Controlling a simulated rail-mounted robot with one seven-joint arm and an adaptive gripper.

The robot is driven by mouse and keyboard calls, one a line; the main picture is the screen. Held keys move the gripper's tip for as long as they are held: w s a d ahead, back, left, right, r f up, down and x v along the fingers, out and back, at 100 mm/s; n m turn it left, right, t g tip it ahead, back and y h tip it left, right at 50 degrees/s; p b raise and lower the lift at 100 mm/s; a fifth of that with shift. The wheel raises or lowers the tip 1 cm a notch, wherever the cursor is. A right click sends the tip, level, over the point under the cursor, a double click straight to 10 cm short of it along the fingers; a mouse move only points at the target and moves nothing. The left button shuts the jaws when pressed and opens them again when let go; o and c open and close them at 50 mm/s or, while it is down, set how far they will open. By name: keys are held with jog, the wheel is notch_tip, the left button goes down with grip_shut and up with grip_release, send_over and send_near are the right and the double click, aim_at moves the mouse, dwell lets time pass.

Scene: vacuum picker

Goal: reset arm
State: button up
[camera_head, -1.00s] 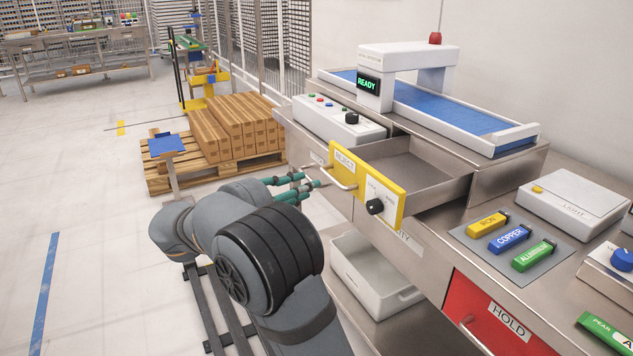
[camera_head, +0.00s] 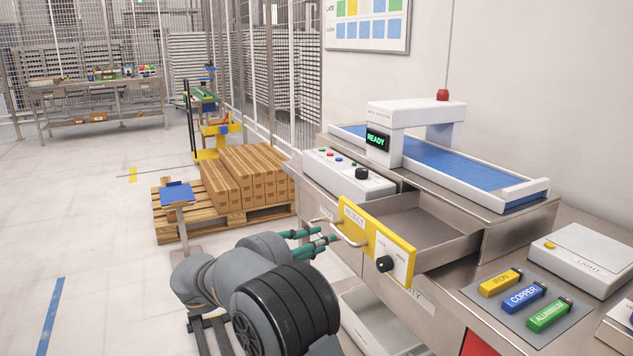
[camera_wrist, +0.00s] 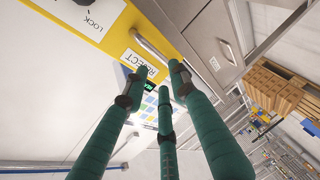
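My gripper (camera_head: 325,243) has green fingers and is beside the yellow front of the open REJECT drawer (camera_head: 372,240), at the left of its metal handle (camera_head: 349,232). In the wrist view the fingers (camera_wrist: 155,85) stand apart with nothing visible between them. The handle (camera_wrist: 158,52) passes just beyond the fingertips there, and I cannot tell whether they touch it. The drawer is pulled out, and the part of its inside that shows looks empty. My grey arm runs down to the bottom edge of the head view.
A steel bench carries a control box (camera_head: 348,173), a blue conveyor (camera_head: 455,163) with a READY display, and yellow, blue and green labelled blocks (camera_head: 523,297). A white bin (camera_head: 375,325) sits below. A pallet of boxes (camera_head: 245,180) stands behind.

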aim_at(339, 234)
jog(key=x, duration=0.6)
jog(key=shift+w+d+f, duration=0.1)
jog(key=shift+w+d, duration=0.15)
jog(key=shift+w, duration=0.05)
jog(key=shift+w+d, duration=0.25)
jog(key=shift+d, duration=0.1)
jog(key=shift+f, duration=0.15)
